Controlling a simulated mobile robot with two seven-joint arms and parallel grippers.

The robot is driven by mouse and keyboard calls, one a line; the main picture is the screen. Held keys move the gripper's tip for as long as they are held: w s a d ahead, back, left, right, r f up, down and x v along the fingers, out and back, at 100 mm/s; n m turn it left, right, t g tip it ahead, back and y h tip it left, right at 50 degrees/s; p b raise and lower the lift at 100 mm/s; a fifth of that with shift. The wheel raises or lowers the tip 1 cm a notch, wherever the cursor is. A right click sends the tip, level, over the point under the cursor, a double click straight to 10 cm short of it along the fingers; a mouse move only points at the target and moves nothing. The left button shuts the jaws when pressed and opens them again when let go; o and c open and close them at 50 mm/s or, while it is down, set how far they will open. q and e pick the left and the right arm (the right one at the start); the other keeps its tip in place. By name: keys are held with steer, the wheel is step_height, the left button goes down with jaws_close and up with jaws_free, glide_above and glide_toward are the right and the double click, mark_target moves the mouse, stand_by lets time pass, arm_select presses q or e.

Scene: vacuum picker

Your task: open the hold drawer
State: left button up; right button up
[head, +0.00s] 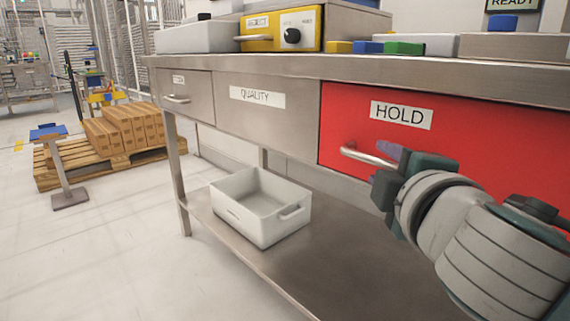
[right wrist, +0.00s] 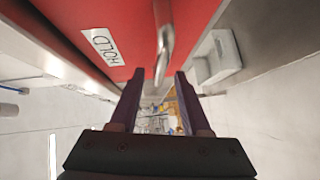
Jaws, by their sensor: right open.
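The hold drawer (head: 450,140) is the red front with the "HOLD" label, at the right under the bench top in the head view. It looks shut, flush with its neighbour. Its metal bar handle (head: 368,157) sits low on the left part of the front. My right gripper (head: 388,162) is at the handle's right end and partly hides it. In the right wrist view the two fingers (right wrist: 155,88) are open, and the handle (right wrist: 164,45) runs between and just beyond their tips. I cannot tell whether they touch it. The red front (right wrist: 110,30) fills the upper left there. My left gripper is not in view.
A steel drawer labelled "QUALITY" (head: 262,105) is left of the red one. A grey bin (head: 261,205) stands on the lower shelf (head: 340,270). A yellow control box (head: 280,30) and coloured blocks are on the bench top. A pallet of cartons (head: 100,150) stands left; the floor before it is mostly clear.

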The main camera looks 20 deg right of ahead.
mark_target(379, 163)
steer(key=shift+b+x, duration=0.3)
steer(key=shift+x, duration=1.2)
jaws_close()
